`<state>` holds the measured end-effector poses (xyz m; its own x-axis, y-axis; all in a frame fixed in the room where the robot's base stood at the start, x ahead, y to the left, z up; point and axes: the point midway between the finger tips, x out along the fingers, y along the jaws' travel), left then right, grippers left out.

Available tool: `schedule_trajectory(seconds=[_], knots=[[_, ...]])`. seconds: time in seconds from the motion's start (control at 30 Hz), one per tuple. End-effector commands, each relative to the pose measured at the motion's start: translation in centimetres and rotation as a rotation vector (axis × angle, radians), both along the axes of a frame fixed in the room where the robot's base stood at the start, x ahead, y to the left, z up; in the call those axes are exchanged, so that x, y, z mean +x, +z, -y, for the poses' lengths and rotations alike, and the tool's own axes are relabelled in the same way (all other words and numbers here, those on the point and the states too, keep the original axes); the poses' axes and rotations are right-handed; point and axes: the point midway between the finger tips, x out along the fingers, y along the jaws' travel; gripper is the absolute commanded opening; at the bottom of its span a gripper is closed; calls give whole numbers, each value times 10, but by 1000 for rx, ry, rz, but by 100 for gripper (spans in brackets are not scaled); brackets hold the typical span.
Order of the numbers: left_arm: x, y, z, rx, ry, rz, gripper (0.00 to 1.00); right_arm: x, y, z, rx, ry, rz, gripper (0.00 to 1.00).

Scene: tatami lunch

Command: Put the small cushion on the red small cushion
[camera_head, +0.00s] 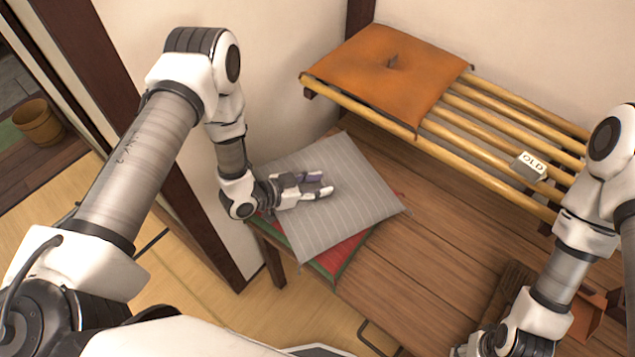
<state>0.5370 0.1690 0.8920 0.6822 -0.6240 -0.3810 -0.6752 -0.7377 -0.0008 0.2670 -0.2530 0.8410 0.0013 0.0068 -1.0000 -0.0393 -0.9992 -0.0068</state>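A grey striped cushion (355,165) lies on the wooden bench top, over a red cushion (345,252). The red one shows only along its front edge and a bit at the right corner; the rest is hidden. A green edge (322,272) shows beneath the red. The grey cushion sits turned relative to those below. My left gripper (322,184) is at the left part of the grey cushion, its fingers close together over the top face. Whether they pinch fabric is unclear. My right gripper (480,348) is at the bottom edge, partly cut off, its fingers unclear.
An orange cushion (385,75) lies on the left of a raised bamboo rack (480,135) at the back. A small block marked OLD (530,166) sits on the rack. A brown brush-like object (510,290) is near my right arm. The bench middle (430,255) is clear.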

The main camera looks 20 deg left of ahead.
Motion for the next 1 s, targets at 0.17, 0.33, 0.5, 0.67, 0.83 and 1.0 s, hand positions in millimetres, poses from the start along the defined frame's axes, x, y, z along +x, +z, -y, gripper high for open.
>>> schedule_trajectory(seconds=[0.17, 0.33, 0.5, 0.67, 0.83, 1.0], knots=[[0, 1, 0, 0, 0, 0, 64, 0, 0, 0, 0, 0, 1, 40], [0, 2, 0, 0, 0, 0, 64, 0, 1, 0, 0, 0, 1, 40], [-9, 13, -10, 0, 5, -2, 64, 0, 14, 0, 0, 0, 1, 40], [-36, 31, -35, -2, 8, -4, 64, 0, 40, 0, 0, 0, 1, 40], [-65, 47, -61, -1, 7, -3, 64, 0, 65, 0, 0, 0, 1, 40], [-80, 50, -74, 0, 2, 0, 64, 0, 74, 0, 0, 0, 1, 40]])
